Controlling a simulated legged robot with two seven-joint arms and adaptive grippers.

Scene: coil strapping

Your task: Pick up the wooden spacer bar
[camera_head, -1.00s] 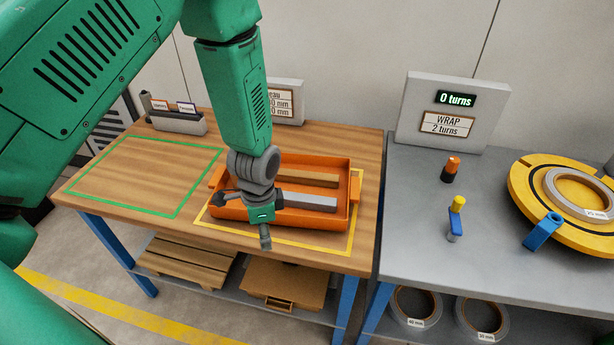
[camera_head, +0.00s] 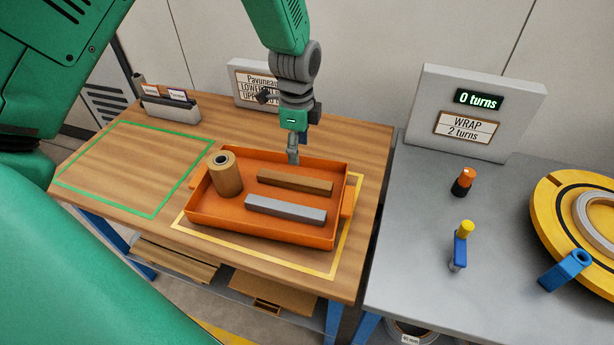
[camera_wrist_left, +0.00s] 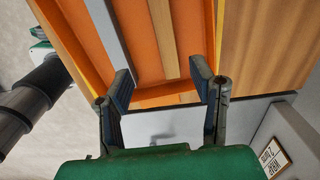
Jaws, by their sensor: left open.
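The wooden spacer bar (camera_head: 295,182) lies flat in the orange tray (camera_head: 262,237), near its back wall. A grey bar (camera_head: 285,208) lies in front of it, roughly parallel. My left gripper (camera_head: 293,153) points down above the tray's back edge, behind the wooden bar and apart from it. In the left wrist view my left gripper (camera_wrist_left: 162,78) is open and empty. The wooden bar (camera_wrist_left: 163,38) shows beyond the gap between its fingers, with the grey bar (camera_wrist_left: 108,30) to the left. My right gripper is not in view.
A brown roll (camera_head: 226,174) stands in the tray's left end. A sign (camera_head: 256,90) stands behind the tray, close to my arm. The green-outlined area (camera_head: 135,168) is clear. A grey table (camera_head: 405,255) with a yellow turntable (camera_head: 560,215) is on the right.

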